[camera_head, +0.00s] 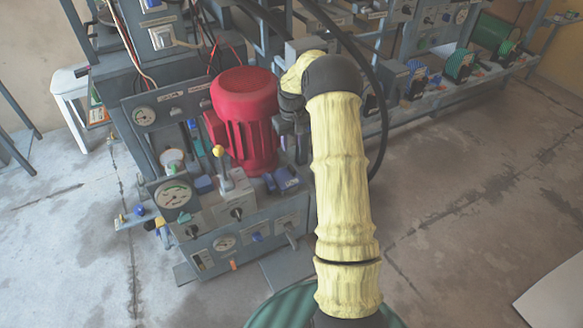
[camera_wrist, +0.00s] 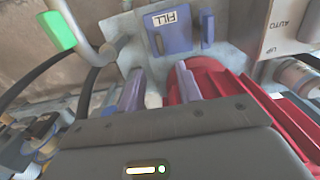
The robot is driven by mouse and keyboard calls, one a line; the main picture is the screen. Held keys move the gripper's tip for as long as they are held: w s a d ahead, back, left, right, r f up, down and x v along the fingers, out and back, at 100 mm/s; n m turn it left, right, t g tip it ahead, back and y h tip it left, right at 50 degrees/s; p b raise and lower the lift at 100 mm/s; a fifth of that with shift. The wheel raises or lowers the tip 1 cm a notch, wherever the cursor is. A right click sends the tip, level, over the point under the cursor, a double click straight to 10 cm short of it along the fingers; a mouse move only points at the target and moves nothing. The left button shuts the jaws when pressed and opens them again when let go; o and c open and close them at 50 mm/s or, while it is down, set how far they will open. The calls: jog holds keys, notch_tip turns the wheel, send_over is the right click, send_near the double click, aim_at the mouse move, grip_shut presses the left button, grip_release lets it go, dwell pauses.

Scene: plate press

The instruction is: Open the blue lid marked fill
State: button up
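I cannot make out the lid in the head view, where my yellow-sleeved arm covers much of the machine beside the red motor.
The red motor (camera_head: 245,115) stands close to my gripper and also shows in the wrist view (camera_wrist: 212,78). A green-ended handle (camera_wrist: 57,31) is at upper left, a panel marked AUTO and UP (camera_wrist: 290,28) at upper right. Open concrete floor (camera_head: 480,200) lies right of the machine.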

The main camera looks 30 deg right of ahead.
aim_at(292, 167)
notch_tip(292, 167, down, 11)
jog(key=b, duration=0.3)
jog(key=shift+f+b, duration=0.15)
jog(key=shift+b, duration=0.15)
grip_shut()
